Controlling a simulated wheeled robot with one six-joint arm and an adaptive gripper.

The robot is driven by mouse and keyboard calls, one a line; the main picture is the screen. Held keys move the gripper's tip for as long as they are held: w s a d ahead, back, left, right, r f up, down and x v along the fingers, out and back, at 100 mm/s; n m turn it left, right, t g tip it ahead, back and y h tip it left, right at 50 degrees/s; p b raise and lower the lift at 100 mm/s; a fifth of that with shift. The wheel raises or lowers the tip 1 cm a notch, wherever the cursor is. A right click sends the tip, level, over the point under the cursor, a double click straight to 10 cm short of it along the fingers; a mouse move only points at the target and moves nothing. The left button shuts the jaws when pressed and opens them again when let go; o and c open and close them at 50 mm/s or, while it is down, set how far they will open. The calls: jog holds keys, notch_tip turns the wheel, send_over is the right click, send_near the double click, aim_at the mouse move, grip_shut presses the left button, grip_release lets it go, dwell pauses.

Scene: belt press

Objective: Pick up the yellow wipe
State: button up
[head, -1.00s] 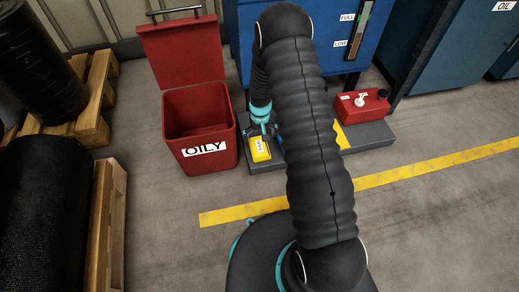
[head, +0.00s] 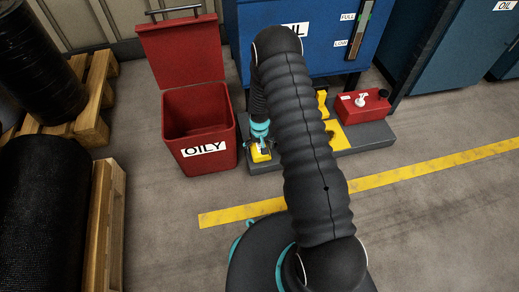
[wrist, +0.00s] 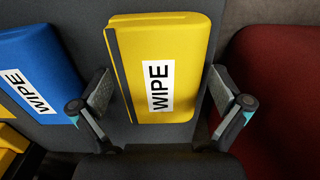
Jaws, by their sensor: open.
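The yellow wipe (wrist: 185,50) is a folded yellow block with a white WIPE label, lying on a dark grey plinth. In the wrist view it sits between the two fingers of my gripper (wrist: 160,105), one finger on each side. The fingers are open; whether either touches the wipe I cannot tell. In the head view my gripper (head: 259,148) is right over the yellow wipe (head: 257,156), covering most of it, close to the red OILY bin.
The open red OILY bin (head: 201,150) stands just left of the plinth (head: 372,138). A blue wipe (wrist: 38,72) lies beside the yellow one. A red can (head: 362,105) stands on the plinth's right end, and a blue cabinet (head: 333,52) rises behind.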

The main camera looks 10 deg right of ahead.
aim_at(260, 146)
jog(key=c, duration=1.1)
notch_tip(260, 146, up, 5)
jog(key=shift+d+f+p, duration=0.15)
jog(key=shift+f+p, duration=0.05)
jog(key=shift+p, duration=0.1)
jog(key=s+d+r, duration=0.5)
jog(key=d+r, duration=0.1)
jog(key=d, duration=0.4)
jog(key=shift+r+p, duration=0.2)
jog(key=shift+p, duration=0.2)
jog(key=shift+s+d, duration=0.1)
